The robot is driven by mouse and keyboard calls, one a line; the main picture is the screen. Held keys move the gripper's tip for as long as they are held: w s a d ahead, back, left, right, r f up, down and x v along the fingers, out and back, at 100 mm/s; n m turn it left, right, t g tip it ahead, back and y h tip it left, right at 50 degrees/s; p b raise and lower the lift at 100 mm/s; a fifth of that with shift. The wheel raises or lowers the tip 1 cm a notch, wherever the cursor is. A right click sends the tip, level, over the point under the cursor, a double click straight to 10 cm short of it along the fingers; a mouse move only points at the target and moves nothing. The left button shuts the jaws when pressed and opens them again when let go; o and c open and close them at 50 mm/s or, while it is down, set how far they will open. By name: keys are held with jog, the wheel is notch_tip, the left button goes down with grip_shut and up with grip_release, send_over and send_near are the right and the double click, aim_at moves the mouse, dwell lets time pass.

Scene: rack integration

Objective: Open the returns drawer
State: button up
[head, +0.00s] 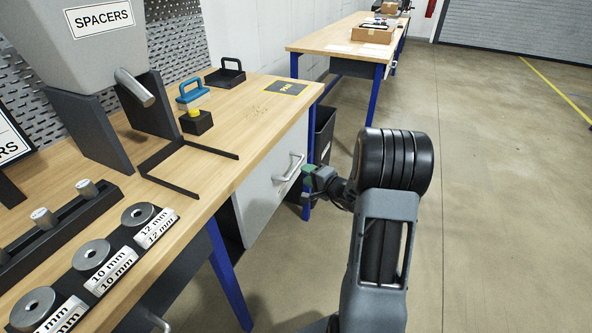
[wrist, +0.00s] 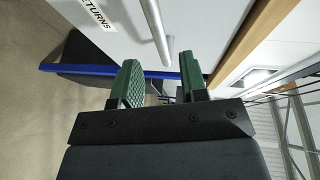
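The returns drawer (head: 262,195) is a pale grey front under the wooden workbench, with a silver bar handle (head: 291,168). It looks shut. In the wrist view its white front (wrist: 115,35) carries a RETURNS label (wrist: 92,12), and the handle (wrist: 158,30) runs down towards the gap between my fingers. My gripper (head: 309,172) is just to the right of the handle in the head view. In the wrist view my gripper (wrist: 160,68) has its green fingers apart, with nothing held. The handle's near end is close to the fingertips; I cannot tell whether they touch.
The workbench (head: 225,135) holds a SPACERS hopper (head: 95,45), a blue-handled tool (head: 194,95), a black bracket (head: 190,160) and ring spacers (head: 138,214). A dark bin (head: 324,135) stands beyond the drawer. A second table (head: 330,38) is behind. The floor (head: 500,200) on the right is clear.

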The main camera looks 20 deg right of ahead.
aim_at(296, 167)
jog(key=x, duration=0.6)
jog(key=shift+w+a, duration=0.15)
jog(key=shift+w, duration=0.05)
jog(key=shift+c, duration=0.5)
grip_shut()
